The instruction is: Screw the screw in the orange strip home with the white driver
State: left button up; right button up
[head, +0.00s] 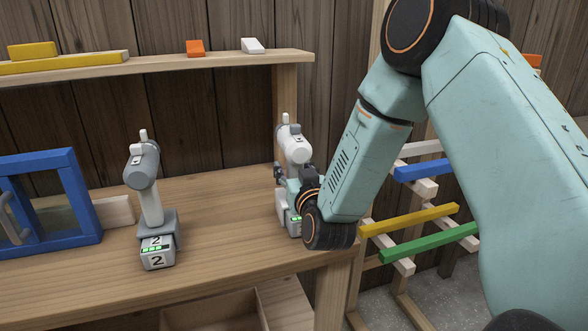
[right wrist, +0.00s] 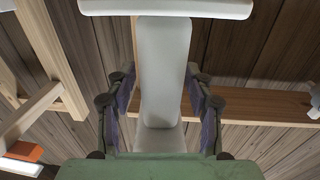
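The white driver (head: 294,147) stands upright on the wooden workbench near its right end. A green-lit battery shows at its foot, partly behind my arm. My right gripper (head: 292,185) is at its handle. In the right wrist view the pale handle (right wrist: 162,75) lies between the two fingers of this gripper (right wrist: 161,105). Narrow gaps seem to show beside the handle, so the fingers look open around it. An orange piece (head: 533,61) shows at the far right behind my arm; I cannot tell if it is the orange strip. No screw is visible. My left gripper is out of view.
A grey driver (head: 150,200) marked 2 stands on the bench to the left. A blue frame (head: 75,195) is at the far left. A shelf (head: 180,64) above holds yellow, orange and white blocks. A rack with blue, yellow (head: 410,219) and green (head: 428,242) bars stands at right.

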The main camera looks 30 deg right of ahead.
jog(key=shift+c, duration=1.4)
jog(key=shift+a, duration=0.15)
jog(key=c, duration=0.3)
grip_shut()
jog(key=shift+w+r, duration=0.1)
jog(key=shift+r, duration=0.05)
